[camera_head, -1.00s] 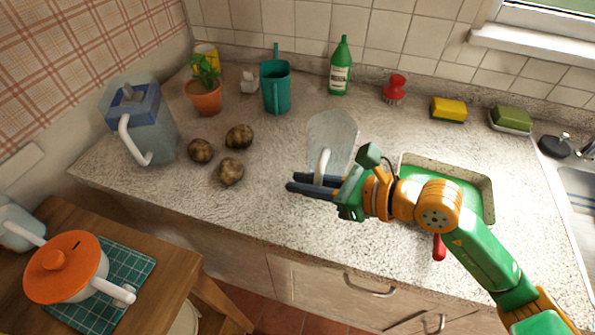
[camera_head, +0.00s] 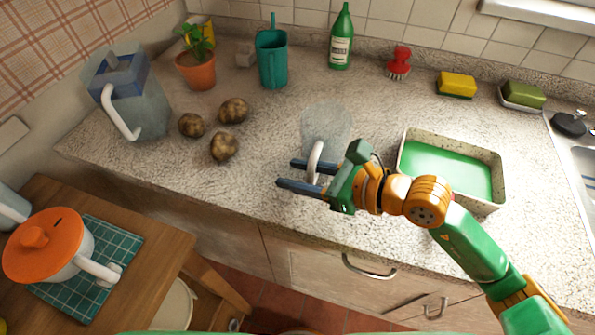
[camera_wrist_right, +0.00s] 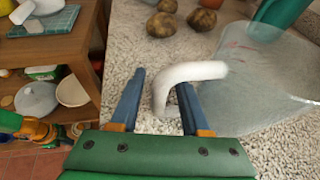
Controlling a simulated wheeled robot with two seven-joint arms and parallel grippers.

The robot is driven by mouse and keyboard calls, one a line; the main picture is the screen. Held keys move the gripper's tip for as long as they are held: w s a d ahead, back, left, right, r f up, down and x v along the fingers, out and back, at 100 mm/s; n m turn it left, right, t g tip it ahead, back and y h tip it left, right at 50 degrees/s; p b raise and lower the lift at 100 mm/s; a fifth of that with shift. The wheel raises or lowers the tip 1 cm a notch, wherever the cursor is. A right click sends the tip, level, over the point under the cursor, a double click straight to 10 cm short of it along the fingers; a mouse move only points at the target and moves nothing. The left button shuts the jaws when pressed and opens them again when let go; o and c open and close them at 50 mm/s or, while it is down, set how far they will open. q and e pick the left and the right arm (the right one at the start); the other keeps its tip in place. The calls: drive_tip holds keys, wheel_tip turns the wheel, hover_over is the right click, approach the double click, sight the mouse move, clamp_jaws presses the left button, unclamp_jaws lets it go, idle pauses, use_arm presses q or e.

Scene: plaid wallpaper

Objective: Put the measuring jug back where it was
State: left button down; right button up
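The measuring jug (camera_head: 327,124) is clear with a white handle and stands on the counter near the middle of the head view. In the right wrist view the jug (camera_wrist_right: 262,85) shows faint red marks on its wall. My right gripper (camera_head: 288,173) is at the handle side of the jug. Its two blue fingers are apart, and in the right wrist view the white handle (camera_wrist_right: 190,72) shows between the fingers of the gripper (camera_wrist_right: 160,95). I cannot tell whether either finger touches it.
Several potatoes (camera_head: 224,147) lie left of the jug, beside a lidded pitcher (camera_head: 152,108). A teal container (camera_head: 272,62) and green bottle (camera_head: 341,40) stand behind. A green-bottomed tray (camera_head: 450,170) is right, partly behind my arm. An orange-lidded pot (camera_head: 70,258) stands on the lower wooden table.

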drive_tip(key=shift+r, duration=0.1)
drive_tip(key=shift+r+p, duration=0.35)
drive_tip(key=shift+p, duration=0.05)
drive_tip(key=b+v, duration=0.1)
drive_tip(key=v, duration=0.2)
drive_tip(key=b+v, duration=0.1)
drive_tip(key=v, duration=0.3)
drive_tip(key=f+b+v, duration=0.1)
drive_tip(key=b+v, duration=0.1)
drive_tip(key=v, duration=0.1)
drive_tip(key=shift+s+d+r, duration=0.15)
drive_tip(key=shift+s+d, duration=0.05)
drive_tip(key=shift+d, duration=0.3)
drive_tip(key=shift+s+d+r, duration=0.3)
drive_tip(key=shift+r, duration=0.2)
